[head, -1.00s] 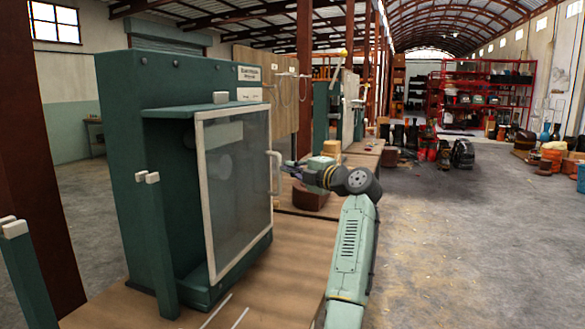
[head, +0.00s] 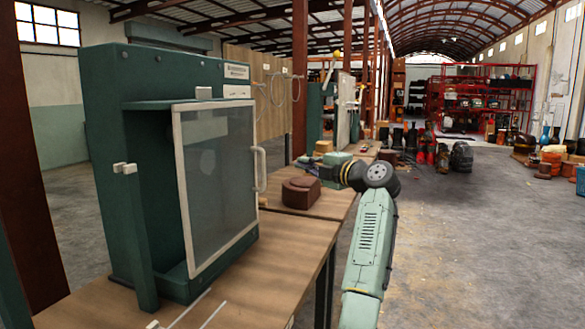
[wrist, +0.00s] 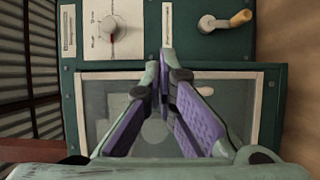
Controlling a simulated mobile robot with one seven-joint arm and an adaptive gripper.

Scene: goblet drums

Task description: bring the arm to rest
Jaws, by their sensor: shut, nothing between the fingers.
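My gripper (head: 302,162) is in the head view at the end of my bent arm, right of the green cabinet (head: 102,130) and apart from its door handle (head: 260,168). The wrist view shows my gripper (wrist: 163,78) with its purple-padded fingers drawn together at the tips, holding nothing. The cabinet's glazed door (head: 222,180) has a pale frame and stands in front of the cabinet's open side.
A brown rounded block (head: 300,192) sits on the wooden bench (head: 285,240) below my gripper. The wrist view shows a dial (wrist: 113,33) and a wooden-handled crank (wrist: 225,20) on a green panel. Open concrete floor (head: 450,240) lies to the right.

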